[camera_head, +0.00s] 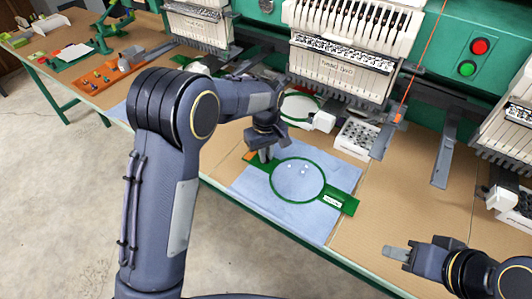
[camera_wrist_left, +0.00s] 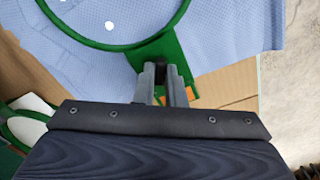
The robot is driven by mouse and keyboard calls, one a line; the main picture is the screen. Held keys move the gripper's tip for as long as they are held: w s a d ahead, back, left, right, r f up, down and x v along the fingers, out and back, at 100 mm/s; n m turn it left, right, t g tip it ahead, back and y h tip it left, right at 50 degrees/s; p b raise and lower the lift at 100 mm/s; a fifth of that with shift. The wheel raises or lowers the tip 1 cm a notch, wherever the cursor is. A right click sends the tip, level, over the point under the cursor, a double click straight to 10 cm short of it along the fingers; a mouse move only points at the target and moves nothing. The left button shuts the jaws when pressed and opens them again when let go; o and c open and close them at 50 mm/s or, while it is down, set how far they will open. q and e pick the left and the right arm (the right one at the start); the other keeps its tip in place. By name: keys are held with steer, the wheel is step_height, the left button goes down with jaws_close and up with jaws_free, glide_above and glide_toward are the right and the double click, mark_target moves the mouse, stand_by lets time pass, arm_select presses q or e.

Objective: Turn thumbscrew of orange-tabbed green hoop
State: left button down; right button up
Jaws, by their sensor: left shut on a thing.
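A green hoop (camera_head: 272,184) lies on light blue cloth (camera_head: 318,222) on the table, with a green arm on each side. An orange tab (camera_head: 249,156) shows at its left arm, and it also shows in the left wrist view (camera_wrist_left: 182,101). My left gripper (camera_head: 266,157) is over the hoop's left arm. In the left wrist view its fingers (camera_wrist_left: 160,77) are shut on a small dark thumbscrew (camera_wrist_left: 158,74), mostly hidden between them. My right gripper (camera_head: 396,251) is at the lower right, away from the hoop; its jaw gap is not clear.
Embroidery machine heads (camera_head: 338,50) hang over the table's back. A white tray with dark holes (camera_head: 358,138) stands behind the cloth. Another hoop (camera_head: 300,107) lies behind my left gripper. An orange tray (camera_head: 108,76) is at the far left. Bare tabletop (camera_head: 400,200) lies right of the cloth.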

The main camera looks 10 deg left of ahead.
arm_select(q)
steer(key=c, duration=1.5)
jaws_free()
steer(key=shift+r, duration=0.1)
step_height(320, 180, up, 8)
steer(key=shift+f, duration=0.25)
steer(key=shift+r, duration=0.1)
